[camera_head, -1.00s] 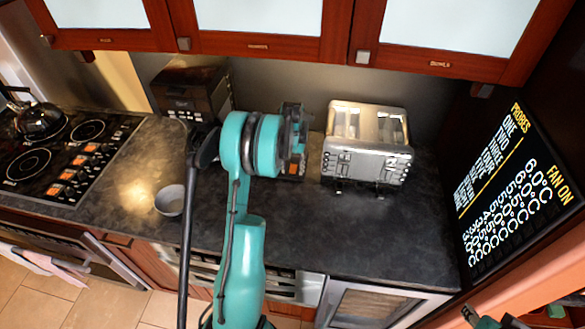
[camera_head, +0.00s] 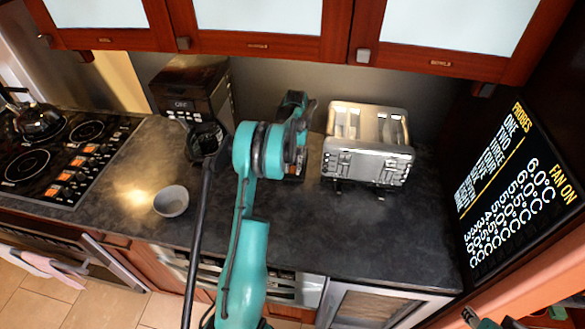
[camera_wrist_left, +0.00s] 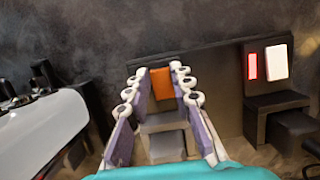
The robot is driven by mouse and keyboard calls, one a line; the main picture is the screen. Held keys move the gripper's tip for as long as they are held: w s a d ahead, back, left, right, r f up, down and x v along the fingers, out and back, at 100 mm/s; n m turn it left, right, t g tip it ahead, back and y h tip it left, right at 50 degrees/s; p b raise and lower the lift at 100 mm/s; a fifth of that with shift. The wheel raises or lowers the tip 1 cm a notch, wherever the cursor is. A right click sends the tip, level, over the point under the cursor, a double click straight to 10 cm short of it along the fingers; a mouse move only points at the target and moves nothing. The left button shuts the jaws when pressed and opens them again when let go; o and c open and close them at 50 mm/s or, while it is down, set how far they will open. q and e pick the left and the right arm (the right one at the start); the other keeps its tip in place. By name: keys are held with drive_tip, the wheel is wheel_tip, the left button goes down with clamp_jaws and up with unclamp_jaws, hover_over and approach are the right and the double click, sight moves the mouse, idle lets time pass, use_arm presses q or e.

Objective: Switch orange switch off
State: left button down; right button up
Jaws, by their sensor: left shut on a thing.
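The orange switch (camera_wrist_left: 161,83) is a small orange block on a dark panel, seen in the left wrist view. My left gripper (camera_wrist_left: 160,73) has its two fingers on either side of the block, closed on it. A grey stepped base (camera_wrist_left: 163,135) lies below the switch. In the head view my teal left arm stands in front of the counter, and its wrist hides the fingers and the switch. The switch's exact tilt is hard to tell.
A silver toaster (camera_head: 368,148) stands right of my left wrist. A dark coffee machine (camera_head: 190,88) is behind to the left, and a grey bowl (camera_head: 171,201) sits on the counter (camera_head: 345,235). A white button with a red light (camera_wrist_left: 277,61) is beside the switch.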

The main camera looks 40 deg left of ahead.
sight(294, 167)
use_arm(q)
drive_tip(key=c, duration=1.3)
unclamp_jaws()
drive_tip(key=v, duration=0.7)
drive_tip(key=shift+r, duration=0.25)
